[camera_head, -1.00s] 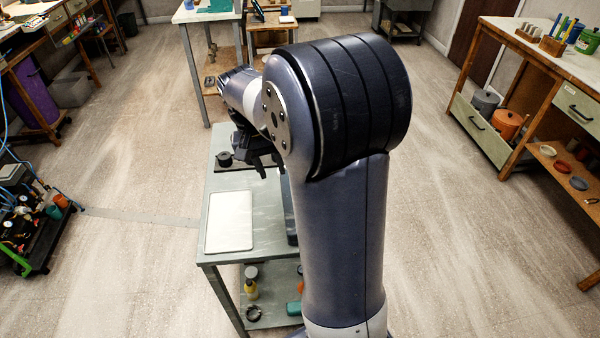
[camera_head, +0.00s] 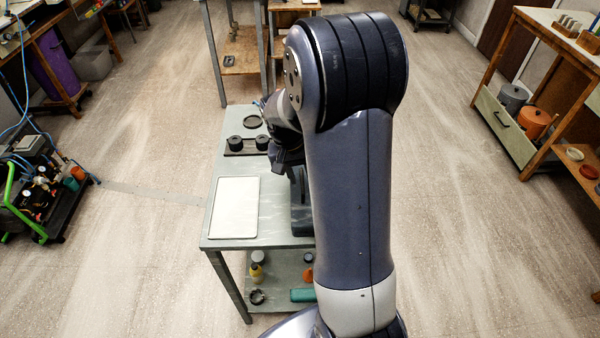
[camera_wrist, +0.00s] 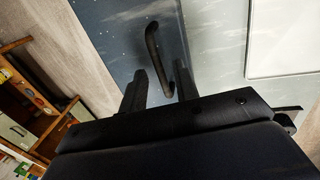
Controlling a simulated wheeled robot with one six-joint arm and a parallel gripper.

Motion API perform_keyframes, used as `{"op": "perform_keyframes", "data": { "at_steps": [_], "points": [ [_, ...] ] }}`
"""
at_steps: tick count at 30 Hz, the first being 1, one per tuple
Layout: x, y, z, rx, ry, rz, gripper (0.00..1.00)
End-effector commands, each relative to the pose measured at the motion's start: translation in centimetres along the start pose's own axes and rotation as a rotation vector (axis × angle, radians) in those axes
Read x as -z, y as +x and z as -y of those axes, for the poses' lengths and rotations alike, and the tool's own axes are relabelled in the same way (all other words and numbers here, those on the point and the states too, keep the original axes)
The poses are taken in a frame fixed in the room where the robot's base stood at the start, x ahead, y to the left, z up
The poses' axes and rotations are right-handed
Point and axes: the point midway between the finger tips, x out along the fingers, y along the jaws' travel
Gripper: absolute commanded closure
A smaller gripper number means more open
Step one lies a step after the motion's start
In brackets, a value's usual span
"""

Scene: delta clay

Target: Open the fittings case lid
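The fittings case (camera_head: 302,222) is a dark grey box on the green-grey table, right of a white panel; my arm hides much of it. In the wrist view its dark, speckled lid (camera_wrist: 108,45) lies below my gripper and looks closed. A black bar handle (camera_wrist: 152,45) stands on the lid. My gripper (camera_wrist: 159,82) is open, its two dark fingers apart on either side of the handle's near end. I cannot tell whether they touch it. In the head view my gripper (camera_head: 288,160) is partly hidden by my arm.
The white panel (camera_head: 234,207) lies on the table (camera_head: 222,160). Behind it a dark tray holds two black round pieces (camera_head: 236,142), with a dark ring (camera_head: 252,121) farther back. Bottles stand on the lower shelf.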

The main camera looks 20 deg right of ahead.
Motion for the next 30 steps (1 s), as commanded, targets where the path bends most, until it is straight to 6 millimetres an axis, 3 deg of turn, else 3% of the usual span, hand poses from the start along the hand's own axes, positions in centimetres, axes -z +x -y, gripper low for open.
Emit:
{"op": "perform_keyframes", "data": {
  "at_steps": [10,30],
  "points": [
    [0.0,-0.04,0.01,0.0,0.0,0.0,1.0],
    [0.0,-0.4,-0.35,0.028,0.003,-0.001,1.0]
  ]
}}
